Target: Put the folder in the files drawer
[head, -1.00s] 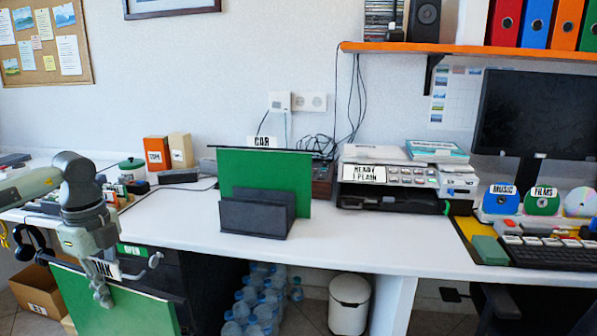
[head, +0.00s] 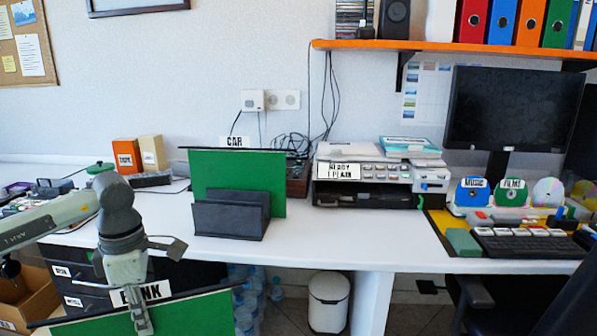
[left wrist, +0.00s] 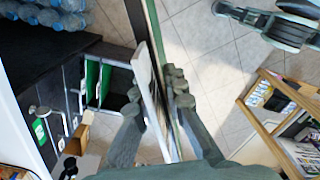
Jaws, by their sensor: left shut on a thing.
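My left gripper (head: 143,316) is shut on the top edge of a green folder (head: 190,312) with a white tab ending in "NK". The folder hangs in front of the desk, and its lower part is out of the head view. In the left wrist view the fingers (left wrist: 155,98) pinch this folder (left wrist: 158,60), seen edge-on. A dark drawer cabinet (head: 78,262) stands under the desk at the left. In the left wrist view an open drawer (left wrist: 118,78) holds green folders, beside and apart from the held folder.
Another green folder (head: 240,168), tabbed "CAR", stands in a dark holder (head: 228,220) on the white desk (head: 320,250). Water bottles (head: 246,300) and a white bin (head: 328,302) are under the desk. A cardboard box (head: 28,298) is at lower left.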

